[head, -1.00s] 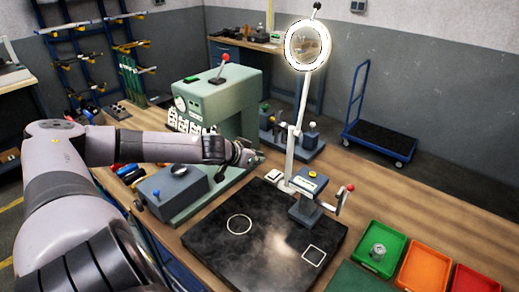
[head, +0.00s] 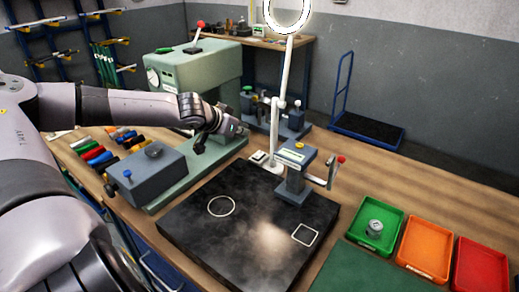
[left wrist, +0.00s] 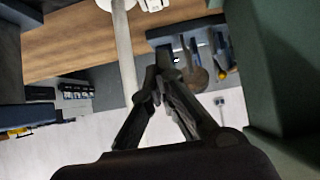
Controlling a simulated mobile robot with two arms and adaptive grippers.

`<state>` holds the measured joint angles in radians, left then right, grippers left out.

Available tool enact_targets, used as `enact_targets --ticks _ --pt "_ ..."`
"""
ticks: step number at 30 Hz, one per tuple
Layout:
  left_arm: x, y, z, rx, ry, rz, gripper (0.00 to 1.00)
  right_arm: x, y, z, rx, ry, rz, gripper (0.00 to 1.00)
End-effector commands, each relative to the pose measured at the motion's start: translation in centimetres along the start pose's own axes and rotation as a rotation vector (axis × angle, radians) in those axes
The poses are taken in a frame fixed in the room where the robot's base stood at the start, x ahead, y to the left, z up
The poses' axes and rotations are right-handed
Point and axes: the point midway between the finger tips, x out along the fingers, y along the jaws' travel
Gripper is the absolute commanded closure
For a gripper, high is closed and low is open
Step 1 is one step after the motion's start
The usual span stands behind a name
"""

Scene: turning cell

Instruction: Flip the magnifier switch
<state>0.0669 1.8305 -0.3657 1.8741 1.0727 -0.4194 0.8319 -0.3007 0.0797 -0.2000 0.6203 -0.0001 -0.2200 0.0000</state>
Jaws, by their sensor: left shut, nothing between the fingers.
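The magnifier's ring (head: 288,14) glows white and is cut off by the top of the head view. Its white pole (head: 284,85) rises from a small white base (head: 263,160) behind the black mat. A switch on the base is too small to make out. My left gripper (head: 240,131) is shut and empty, left of the pole and apart from the base. In the left wrist view my closed fingertips (left wrist: 160,72) point toward the scene, with the pole (left wrist: 124,45) left of them and part of the white base (left wrist: 152,4) at the top edge. My right gripper is not in view.
A green machine (head: 195,80) and a grey box (head: 148,172) stand by my left arm. A small grey press (head: 296,172) with a red-knobbed lever stands right of the base. The black mat (head: 235,240) is clear. Green (head: 358,243), orange (head: 425,250) and red (head: 482,270) trays lie right.

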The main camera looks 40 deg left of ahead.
Motion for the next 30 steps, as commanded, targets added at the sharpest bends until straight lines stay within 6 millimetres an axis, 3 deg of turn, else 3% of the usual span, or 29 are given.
enact_targets --ticks 8,18,30 --pt "0.4 0.1 0.0 -0.001 0.001 0.002 1.0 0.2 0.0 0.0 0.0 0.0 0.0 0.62" --pt "2.8 0.1 0.3 -0.007 0.0 0.003 1.0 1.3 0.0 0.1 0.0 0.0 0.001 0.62" --pt "4.7 -0.1 -0.2 -0.008 0.006 0.0 1.0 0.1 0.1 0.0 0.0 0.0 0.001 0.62"
